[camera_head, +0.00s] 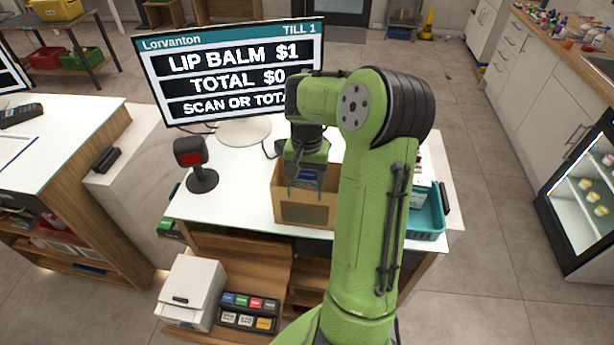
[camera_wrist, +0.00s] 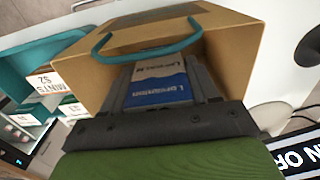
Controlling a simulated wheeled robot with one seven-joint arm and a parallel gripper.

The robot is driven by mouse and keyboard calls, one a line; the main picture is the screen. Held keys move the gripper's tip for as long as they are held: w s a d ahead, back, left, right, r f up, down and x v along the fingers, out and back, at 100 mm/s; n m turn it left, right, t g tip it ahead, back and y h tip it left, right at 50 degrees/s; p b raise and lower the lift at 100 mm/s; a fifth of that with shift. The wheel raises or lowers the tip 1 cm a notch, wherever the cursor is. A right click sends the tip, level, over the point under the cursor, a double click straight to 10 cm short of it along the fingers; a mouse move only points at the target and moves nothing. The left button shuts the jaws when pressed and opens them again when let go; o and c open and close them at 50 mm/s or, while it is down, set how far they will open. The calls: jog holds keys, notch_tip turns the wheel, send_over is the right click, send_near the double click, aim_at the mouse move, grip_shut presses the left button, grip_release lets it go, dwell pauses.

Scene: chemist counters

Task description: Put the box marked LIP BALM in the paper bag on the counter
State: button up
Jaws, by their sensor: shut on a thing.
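The brown paper bag (camera_head: 305,214) stands open on the white counter, in front of the till screen. In the wrist view the bag (camera_wrist: 240,45) shows its open mouth and a teal handle. My gripper (camera_head: 306,177) points down at the bag's mouth and is shut on a blue and white box (camera_wrist: 158,82). The box shows the word Lorvanton; no LIP BALM marking is visible on the faces I see. The box's far end is at the bag's opening, under the teal handle. I cannot tell how deep it sits. My arm hides part of the bag's right side.
The till screen (camera_head: 230,72) reads LIP BALM $1, TOTAL $0. A scanner (camera_head: 199,165) stands left of the bag. A teal basket (camera_head: 428,222) is at the right; the wrist view shows a MINTS box (camera_wrist: 76,76) there.

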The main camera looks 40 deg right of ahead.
jog(key=shift+r, duration=0.1)
jog(key=o, duration=1.2)
jog(key=shift+r, duration=0.15)
notch_tip(320, 180, up, 23)
jog(key=p, duration=0.9)
jog(key=shift+f+p, duration=0.2)
jog(key=shift+p, duration=0.2)
